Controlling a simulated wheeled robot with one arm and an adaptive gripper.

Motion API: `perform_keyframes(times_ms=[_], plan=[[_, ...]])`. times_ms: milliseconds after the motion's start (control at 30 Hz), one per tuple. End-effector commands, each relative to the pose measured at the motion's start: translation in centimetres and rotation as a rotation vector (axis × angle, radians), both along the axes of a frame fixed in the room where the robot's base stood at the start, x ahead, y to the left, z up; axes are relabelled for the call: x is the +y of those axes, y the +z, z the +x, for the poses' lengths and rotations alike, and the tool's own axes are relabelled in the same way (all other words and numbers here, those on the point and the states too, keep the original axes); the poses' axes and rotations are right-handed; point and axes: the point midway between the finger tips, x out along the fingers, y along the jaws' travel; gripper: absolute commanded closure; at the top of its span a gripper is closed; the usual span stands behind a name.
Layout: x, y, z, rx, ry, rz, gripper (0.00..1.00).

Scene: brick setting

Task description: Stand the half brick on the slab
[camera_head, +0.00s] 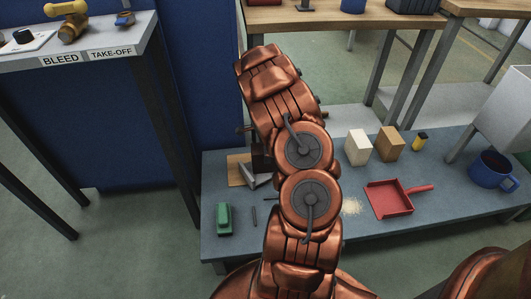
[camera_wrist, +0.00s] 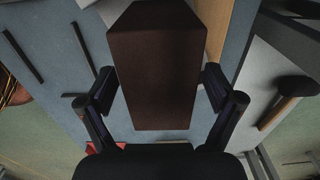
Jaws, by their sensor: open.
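A dark brown block (camera_wrist: 155,70), which looks like the half brick, fills the middle of the wrist view. My gripper (camera_wrist: 158,88) is open, with one finger at each side of the block. I cannot tell whether the fingers touch it. In the head view my copper arm hides the gripper and most of that spot; a dark brown patch (camera_head: 258,158) shows at its left edge. I cannot pick out the slab for certain; a pale grey flat surface (camera_wrist: 265,75) lies right of the block in the wrist view.
The blue-grey bench (camera_head: 235,244) carries a tan board (camera_head: 237,168), a green object (camera_head: 223,218), a cream block (camera_head: 358,147), a tan block (camera_head: 389,144), a red dustpan (camera_head: 388,199) and a blue mug (camera_head: 491,172). A raised shelf (camera_head: 110,38) stands at left.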

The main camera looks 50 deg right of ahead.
Motion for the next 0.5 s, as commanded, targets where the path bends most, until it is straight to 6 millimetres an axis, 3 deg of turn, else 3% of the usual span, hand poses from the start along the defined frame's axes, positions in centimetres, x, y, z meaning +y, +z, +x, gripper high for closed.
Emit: perform_keyframes(times_ms=[500], plan=[[0.0,9.4,0.1,-0.002,-0.001,-0.002,0.09]])
